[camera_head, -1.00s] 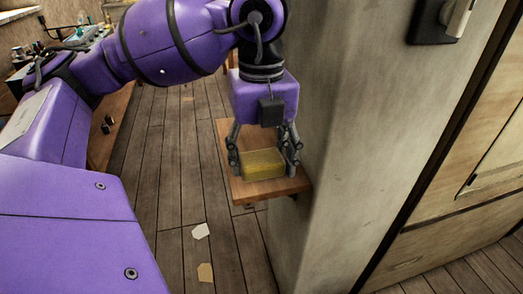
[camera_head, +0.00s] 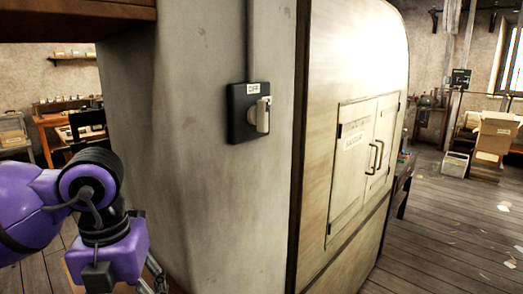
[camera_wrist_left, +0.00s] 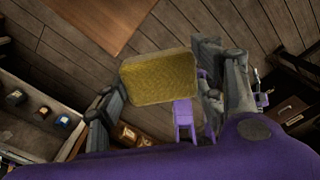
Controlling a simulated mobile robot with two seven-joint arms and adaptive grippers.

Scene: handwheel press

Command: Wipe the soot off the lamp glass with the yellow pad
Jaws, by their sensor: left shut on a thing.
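The yellow pad (camera_wrist_left: 160,78) is between the fingers of my left gripper (camera_wrist_left: 162,90) in the left wrist view. The gripper is shut on it, with one finger at each side. In the head view my left gripper (camera_head: 152,284) is only partly visible at the bottom left edge, and the pad is out of the picture. I cannot make out the lamp glass in either view. My right gripper is not in view.
A grey wall or pillar (camera_head: 175,150) stands beside my left arm, bearing a switch (camera_head: 250,112) labelled OFF. A large cream cabinet (camera_head: 335,110) with double doors is right of it. A wooden board (camera_wrist_left: 95,20) shows beyond the pad. Floor at right is mostly open.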

